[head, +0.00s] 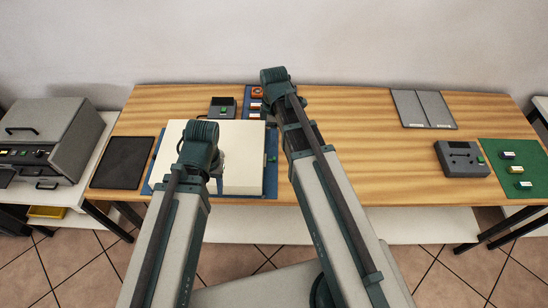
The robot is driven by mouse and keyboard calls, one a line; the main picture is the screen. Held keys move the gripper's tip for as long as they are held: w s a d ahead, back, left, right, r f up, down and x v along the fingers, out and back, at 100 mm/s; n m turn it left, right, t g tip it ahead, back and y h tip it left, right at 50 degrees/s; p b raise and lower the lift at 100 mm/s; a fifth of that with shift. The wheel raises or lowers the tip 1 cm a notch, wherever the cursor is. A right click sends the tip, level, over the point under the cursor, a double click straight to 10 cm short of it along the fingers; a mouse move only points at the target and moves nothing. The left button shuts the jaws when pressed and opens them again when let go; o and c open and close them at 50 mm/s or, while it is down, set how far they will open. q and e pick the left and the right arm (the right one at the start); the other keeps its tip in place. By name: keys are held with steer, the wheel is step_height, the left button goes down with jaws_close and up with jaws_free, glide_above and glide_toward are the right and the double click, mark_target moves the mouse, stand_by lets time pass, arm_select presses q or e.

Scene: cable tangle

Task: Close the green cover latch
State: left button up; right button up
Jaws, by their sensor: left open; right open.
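A large cream cover (245,142) lies on a blue mat (149,188) at the left of the table. A small green latch (271,159) shows at its right edge; whether it is open or closed is too small to tell. My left gripper (218,182) is open above the middle of the cover, partly hidden by its own arm. My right gripper (297,134) is open just right of the cover and latch, with its fingers mostly hidden behind its arm. I see nothing held in either.
A dark box with a green button (224,112) and a blue strip with orange parts (257,93) stand behind the cover. A black pad (122,162) lies left. A grey device (462,160), green mat (530,188) and grey panels (422,108) lie right. The middle-right tabletop is clear.

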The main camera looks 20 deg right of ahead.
mark_target(274, 158)
step_height(274, 158, down, 12)
steer(key=b, duration=1.1)
steer(key=shift+r, duration=0.1)
jaws_close()
stand_by(0.7)
